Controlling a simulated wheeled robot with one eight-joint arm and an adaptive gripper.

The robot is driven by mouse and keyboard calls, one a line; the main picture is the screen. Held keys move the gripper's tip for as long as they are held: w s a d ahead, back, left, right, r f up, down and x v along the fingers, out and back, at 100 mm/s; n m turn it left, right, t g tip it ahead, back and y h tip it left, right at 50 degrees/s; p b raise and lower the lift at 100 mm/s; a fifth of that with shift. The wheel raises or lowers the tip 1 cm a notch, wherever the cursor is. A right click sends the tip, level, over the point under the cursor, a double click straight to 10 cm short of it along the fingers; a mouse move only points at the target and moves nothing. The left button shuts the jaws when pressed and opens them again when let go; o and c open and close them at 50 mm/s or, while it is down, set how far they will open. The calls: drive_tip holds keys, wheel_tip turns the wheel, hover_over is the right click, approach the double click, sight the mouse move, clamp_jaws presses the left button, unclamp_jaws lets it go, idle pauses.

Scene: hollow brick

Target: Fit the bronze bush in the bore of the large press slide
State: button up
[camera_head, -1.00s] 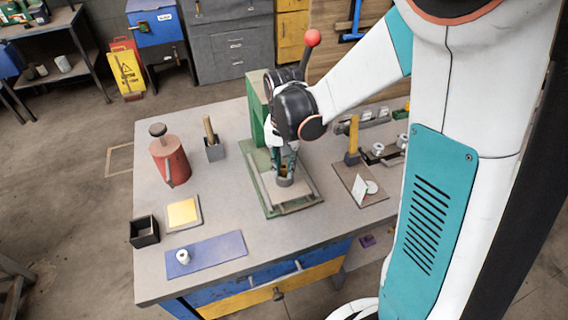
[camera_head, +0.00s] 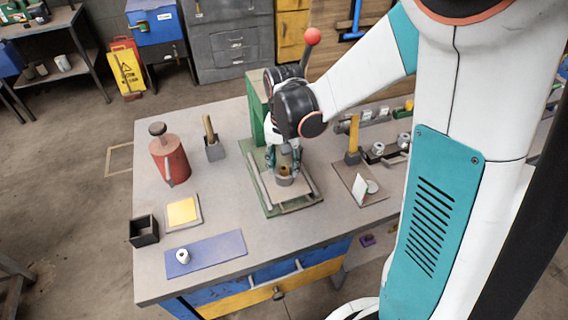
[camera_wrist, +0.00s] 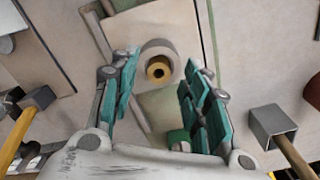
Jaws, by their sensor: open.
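The bronze bush (camera_wrist: 158,70) shows as a yellow ring with a dark hole, inside the rim of a grey cylinder, the large press slide (camera_wrist: 152,48). The bush looks upright and roughly centred; how deep it sits cannot be told. In the head view the grey slide (camera_head: 285,181) stands on the press's plate, below my gripper (camera_head: 284,161). In the wrist view my gripper (camera_wrist: 160,88) is open, its teal fingers apart on either side of the slide and bush, holding nothing. The bush itself is hard to make out in the head view.
The green press (camera_head: 257,105) with its red-knobbed lever (camera_head: 311,38) stands close behind my gripper. A red oil can (camera_head: 170,160), yellow pad (camera_head: 182,212), black box (camera_head: 144,231) and blue mat (camera_head: 205,252) lie left. A yellow-handled tool (camera_head: 353,135) stands right.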

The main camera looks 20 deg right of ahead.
wheel_tip(320, 180, up, 11)
drive_tip(key=shift+r, duration=0.2)
idle(0.6)
drive_tip(key=s+r+n+t, duration=0.1)
drive_tip(key=s+n+t, duration=0.2)
drive_tip(key=s, duration=0.4)
drive_tip(key=s+r+n+t, duration=0.2)
drive_tip(key=s+n+t, duration=0.1)
drive_tip(key=s, duration=0.5)
drive_tip(key=shift+r+t, duration=0.3)
drive_tip(key=shift+t, duration=0.3)
drive_tip(key=shift+c, duration=0.3)
idle(0.3)
